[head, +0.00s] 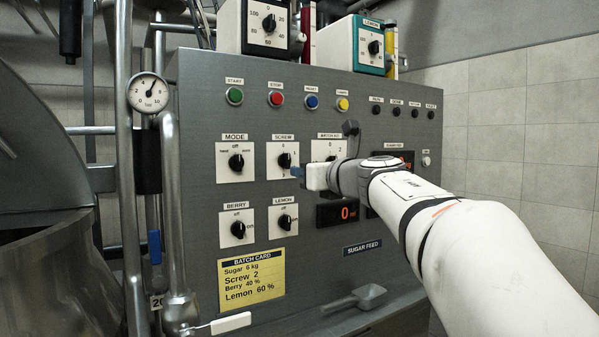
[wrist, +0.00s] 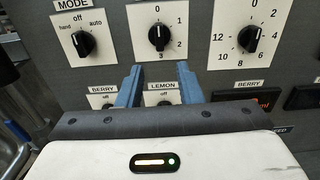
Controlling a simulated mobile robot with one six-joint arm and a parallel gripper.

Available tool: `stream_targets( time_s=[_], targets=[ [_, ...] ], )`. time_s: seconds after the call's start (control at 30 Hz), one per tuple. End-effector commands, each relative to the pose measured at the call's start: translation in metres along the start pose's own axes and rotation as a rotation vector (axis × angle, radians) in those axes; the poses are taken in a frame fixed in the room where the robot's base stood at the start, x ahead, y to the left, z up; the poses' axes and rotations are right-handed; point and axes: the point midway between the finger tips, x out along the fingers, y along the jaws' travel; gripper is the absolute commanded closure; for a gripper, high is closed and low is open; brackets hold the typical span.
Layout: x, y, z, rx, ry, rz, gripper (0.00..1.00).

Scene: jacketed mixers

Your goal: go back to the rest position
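My gripper (head: 296,172) is in front of the grey control panel (head: 200,180), close to the SCREW dial (head: 285,160). In the wrist view its two blue fingers (wrist: 159,72) are spread apart with nothing between them. The SCREW knob (wrist: 160,38) shows just beyond the fingertips, and the LEMON knob (wrist: 163,104) is partly hidden lower down between the fingers. I cannot tell exactly how far the tips are from the panel. My arm comes in from the right and hides part of the batch dial in the head view; that dial (wrist: 250,38) shows in the wrist view.
The MODE knob (head: 237,162) and BERRY knob (head: 238,229) are to the left. A yellow batch card (head: 251,280) is below. A scoop (head: 358,298) lies on the ledge. Pipes with a pressure gauge (head: 149,93) and a metal vessel (head: 50,280) stand at left.

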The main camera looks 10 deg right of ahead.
Motion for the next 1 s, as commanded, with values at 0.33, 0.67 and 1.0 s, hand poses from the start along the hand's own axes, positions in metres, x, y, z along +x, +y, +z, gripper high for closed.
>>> stream_targets(
  time_s=[0.33,0.67,1.0],
  targets=[
    [-0.002,-0.001,0.005,0.085,-0.017,-0.029,0.67],
    [-0.054,-0.032,-0.044,1.212,-0.165,-0.475,0.67],
    [-0.191,0.037,-0.22,2.334,-0.289,-1.379,0.67]
  ],
)
